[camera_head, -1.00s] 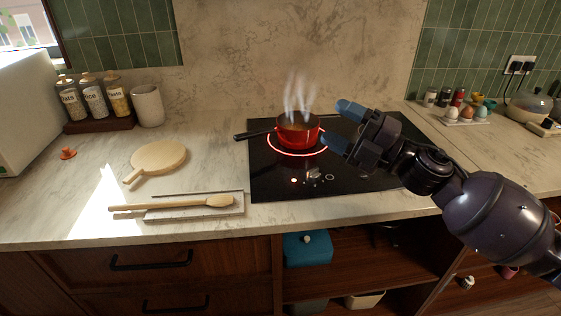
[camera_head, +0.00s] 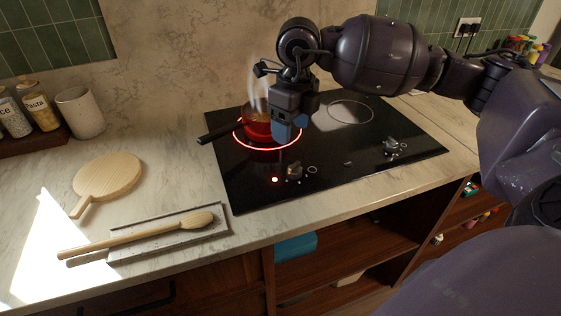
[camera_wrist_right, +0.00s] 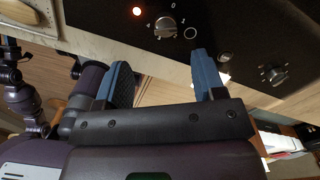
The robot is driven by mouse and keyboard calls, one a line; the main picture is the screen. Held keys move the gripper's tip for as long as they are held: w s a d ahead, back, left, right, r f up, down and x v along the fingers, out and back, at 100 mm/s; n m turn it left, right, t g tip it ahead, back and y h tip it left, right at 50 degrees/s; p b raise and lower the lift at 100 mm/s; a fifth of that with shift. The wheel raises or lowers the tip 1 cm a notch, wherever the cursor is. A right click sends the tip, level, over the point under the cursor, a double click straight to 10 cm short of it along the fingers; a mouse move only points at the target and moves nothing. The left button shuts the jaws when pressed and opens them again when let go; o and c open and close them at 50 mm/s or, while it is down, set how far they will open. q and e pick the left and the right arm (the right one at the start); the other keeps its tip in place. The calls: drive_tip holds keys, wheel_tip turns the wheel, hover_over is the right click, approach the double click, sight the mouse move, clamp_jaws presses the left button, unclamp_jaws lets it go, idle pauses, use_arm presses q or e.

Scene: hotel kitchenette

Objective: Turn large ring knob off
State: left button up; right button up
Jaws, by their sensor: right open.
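The cooktop (camera_head: 330,165) has a knob (camera_head: 294,170) at its front left, beside a lit red indicator. The larger cooking ring (camera_head: 265,149) glows red around the base of a steaming red pot (camera_head: 257,123). My right gripper (camera_head: 289,130) is open and empty, pointing down over the cooktop, just right of the pot and above and behind the knob in the picture. In the right wrist view the same knob (camera_wrist_right: 165,28) lies ahead of the spread blue fingers (camera_wrist_right: 163,70), apart from them. My left gripper is not seen.
A second knob (camera_head: 392,146) sits at the front right, with an unlit ring (camera_head: 350,112) behind. The pot's black handle (camera_head: 219,132) points left. A wooden spoon (camera_head: 140,233) rests on a stone slab, near a round board (camera_head: 107,178). Canisters stand back left.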

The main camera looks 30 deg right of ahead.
sight(295, 165)
drive_tip(key=shift+m, duration=0.3)
drive_tip(key=f, duration=0.7)
drive_tip(key=f+b, duration=0.1)
drive_tip(key=f, duration=0.2)
drive_tip(key=shift+s+d+f, duration=0.3)
drive_tip(key=shift+s+f, duration=0.1)
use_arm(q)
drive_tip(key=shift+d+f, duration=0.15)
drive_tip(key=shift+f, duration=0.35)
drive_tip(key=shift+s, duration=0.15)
use_arm(e)
drive_tip(key=c, duration=0.9)
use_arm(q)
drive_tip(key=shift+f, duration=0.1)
